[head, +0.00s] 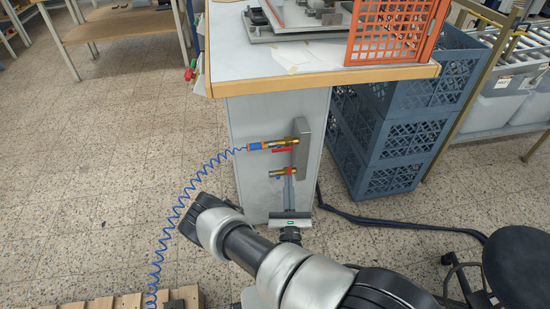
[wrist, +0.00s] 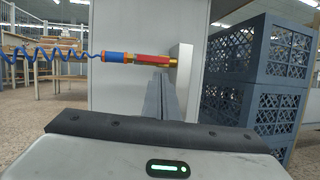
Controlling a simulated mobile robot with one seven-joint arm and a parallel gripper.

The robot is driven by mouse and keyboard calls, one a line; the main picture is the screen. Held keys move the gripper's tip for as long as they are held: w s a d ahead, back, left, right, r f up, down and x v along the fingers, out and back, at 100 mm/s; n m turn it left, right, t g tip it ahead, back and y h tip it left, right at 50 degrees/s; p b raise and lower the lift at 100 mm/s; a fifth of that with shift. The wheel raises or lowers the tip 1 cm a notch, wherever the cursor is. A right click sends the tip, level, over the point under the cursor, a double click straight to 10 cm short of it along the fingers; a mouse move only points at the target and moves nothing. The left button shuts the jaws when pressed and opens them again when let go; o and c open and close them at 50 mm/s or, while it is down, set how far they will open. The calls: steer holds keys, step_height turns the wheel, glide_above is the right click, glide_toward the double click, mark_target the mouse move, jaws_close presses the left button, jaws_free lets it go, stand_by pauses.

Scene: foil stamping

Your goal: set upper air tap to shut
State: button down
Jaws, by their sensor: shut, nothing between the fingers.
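The upper air tap (head: 284,150) is a brass valve with a red lever, on a grey block on the side panel of the workbench. In the wrist view its red lever (wrist: 150,60) lies roughly level, along the pipe. A blue and orange coupling (head: 255,146) with a coiled blue hose is on its left end. A lower brass tap (head: 280,171) sits below it, hidden by my fingers in the wrist view. My gripper (head: 289,180) is shut and empty, its fingertips (wrist: 160,76) just below the upper tap. I cannot tell whether they touch it.
The grey block (head: 303,150) stands out right of the taps. The coiled blue hose (head: 178,209) hangs to the left. Blue crates (head: 390,150) are stacked at right. The worktop edge (head: 330,78) overhangs above, with an orange crate (head: 393,35) on it.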

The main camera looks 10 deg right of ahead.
step_height(320, 180, down, 4)
steer(key=s+a+n+y, duration=0.1)
steer(key=a+n+y, duration=0.1)
steer(key=y, duration=0.1)
steer(key=w+r+b, duration=0.2)
steer(key=w+r, duration=0.3)
steer(key=w, duration=0.4)
steer(key=shift+w+d+r+n+g+y, duration=0.15)
steer(key=shift+w+r+n+g+y, duration=0.15)
steer(key=shift+r+y, duration=0.1)
steer(key=shift+r, duration=0.1)
